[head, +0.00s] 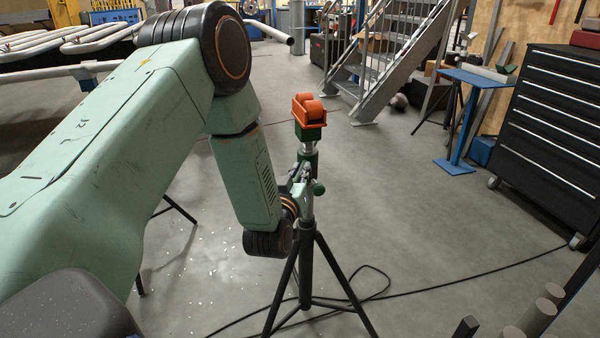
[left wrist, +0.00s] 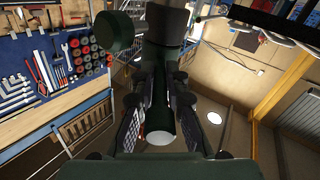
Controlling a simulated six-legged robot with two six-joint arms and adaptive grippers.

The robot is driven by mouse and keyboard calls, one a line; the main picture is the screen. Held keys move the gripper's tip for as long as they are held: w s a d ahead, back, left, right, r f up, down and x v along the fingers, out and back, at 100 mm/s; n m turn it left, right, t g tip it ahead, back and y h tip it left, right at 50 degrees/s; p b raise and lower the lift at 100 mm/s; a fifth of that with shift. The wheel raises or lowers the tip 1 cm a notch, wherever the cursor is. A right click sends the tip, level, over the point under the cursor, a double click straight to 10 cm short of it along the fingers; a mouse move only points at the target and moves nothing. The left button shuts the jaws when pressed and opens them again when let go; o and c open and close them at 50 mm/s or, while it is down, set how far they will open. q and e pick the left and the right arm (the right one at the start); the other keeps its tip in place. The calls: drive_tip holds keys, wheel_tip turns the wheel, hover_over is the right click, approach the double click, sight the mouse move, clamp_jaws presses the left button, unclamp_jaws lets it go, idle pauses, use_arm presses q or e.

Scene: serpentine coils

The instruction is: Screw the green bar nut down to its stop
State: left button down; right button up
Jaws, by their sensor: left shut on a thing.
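The green bar nut (head: 319,188) is on the screw of a pipe stand, below the orange roller head (head: 309,108); one round green knob of it shows to the right of the post. My left gripper (head: 304,176) is at the nut from the left and front, shut on it, and hides part of it. In the left wrist view, the fingers (left wrist: 160,88) close on dark green parts, and a green knob (left wrist: 113,32) shows at upper left. The gap from the nut to its stop cannot be told. My right gripper is not in view.
The stand's black tripod (head: 307,275) stands on the grey floor, with a black cable (head: 450,275) around its feet. A black tool cabinet (head: 555,125) and a blue stand (head: 457,130) are at right. Metal stairs (head: 390,60) are behind. The floor around the stand is mostly clear.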

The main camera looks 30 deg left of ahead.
sight(317, 159)
use_arm(q)
drive_tip(key=shift+d+y, duration=0.15)
drive_tip(key=shift+y, duration=0.15)
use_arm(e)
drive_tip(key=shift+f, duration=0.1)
